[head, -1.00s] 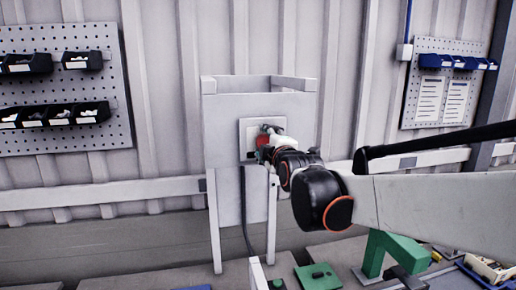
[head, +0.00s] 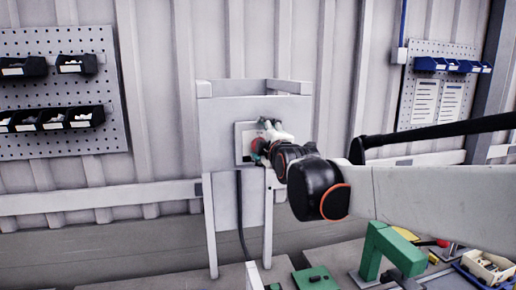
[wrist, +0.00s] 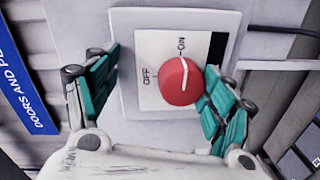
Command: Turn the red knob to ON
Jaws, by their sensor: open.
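The red knob (wrist: 178,84) is round, with a white line on its face. It sits on a white plate (wrist: 150,40) marked OFF on its left and ON above it. The white line points up towards ON. My gripper (wrist: 160,70) is open, with one teal finger left of the knob, apart from it. The other finger is close against the knob's lower right side; I cannot tell whether it touches. In the head view my gripper (head: 267,142) is in front of the panel (head: 222,120) and hides most of the knob.
A blue sign (wrist: 22,88) is left of the panel in the wrist view. Pegboards with bins (head: 60,140) hang on the wall. A green bracket (head: 388,250) and a box of parts (head: 488,268) are at lower right.

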